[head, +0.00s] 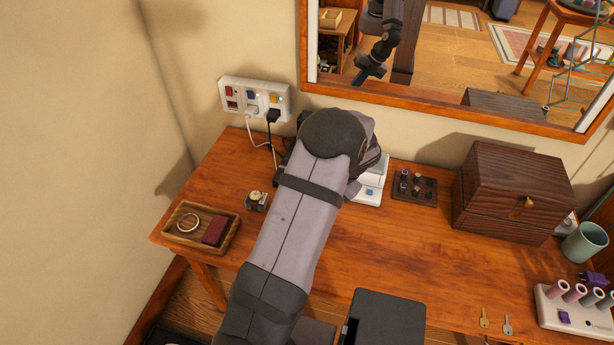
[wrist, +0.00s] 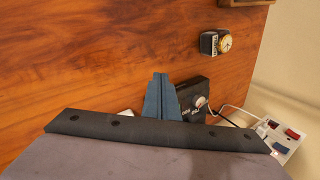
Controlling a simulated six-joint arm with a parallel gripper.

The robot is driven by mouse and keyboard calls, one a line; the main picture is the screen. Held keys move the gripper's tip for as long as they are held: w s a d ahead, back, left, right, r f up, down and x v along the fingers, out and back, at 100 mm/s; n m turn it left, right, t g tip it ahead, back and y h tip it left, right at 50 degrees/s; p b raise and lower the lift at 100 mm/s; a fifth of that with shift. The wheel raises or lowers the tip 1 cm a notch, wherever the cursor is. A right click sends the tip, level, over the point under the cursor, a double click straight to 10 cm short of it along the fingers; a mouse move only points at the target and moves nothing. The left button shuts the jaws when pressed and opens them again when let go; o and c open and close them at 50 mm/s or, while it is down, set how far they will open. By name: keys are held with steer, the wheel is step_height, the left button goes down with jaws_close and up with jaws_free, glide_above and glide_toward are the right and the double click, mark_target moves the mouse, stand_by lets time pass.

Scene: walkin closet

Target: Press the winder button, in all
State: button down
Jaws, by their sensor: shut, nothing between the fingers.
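In the wrist view a black box (wrist: 194,96), which looks like the winder, stands on the wooden table with a pale round part (wrist: 200,102) on its face. My gripper (wrist: 160,76) is shut and empty. Its blue-grey fingers overlap the left part of the box in this view; I cannot tell whether they touch it. I cannot make out the winder button. In the head view my arm covers the gripper and most of the box's area. A watch on a small dark stand (head: 257,200) is left of my arm; it also shows in the wrist view (wrist: 215,42).
A white power strip (head: 237,93) with plugged cables is on the wall behind. A wooden tray (head: 175,240) is at the left. Right of my arm are a white device (head: 370,187), a dark tray (head: 414,199) and a wooden chest (head: 513,205).

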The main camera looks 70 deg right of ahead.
steer(key=w+d+r+n+t+h, duration=0.2)
steer(key=w+d+r+n+h, duration=0.1)
steer(key=d+r+n, duration=0.4)
steer(key=shift+w+d+r+t, duration=0.4)
steer(key=shift+w+d+r, duration=0.15)
steer(key=shift+d+r, duration=0.55)
steer(key=shift+a+r, duration=0.1)
steer(key=shift+f, duration=0.2)
step_height(320, 180, down, 7)
steer(key=b, duration=0.2)
steer(key=shift+b, duration=0.3)
steer(key=shift+f+b, duration=0.75)
steer(key=shift+b, duration=0.2)
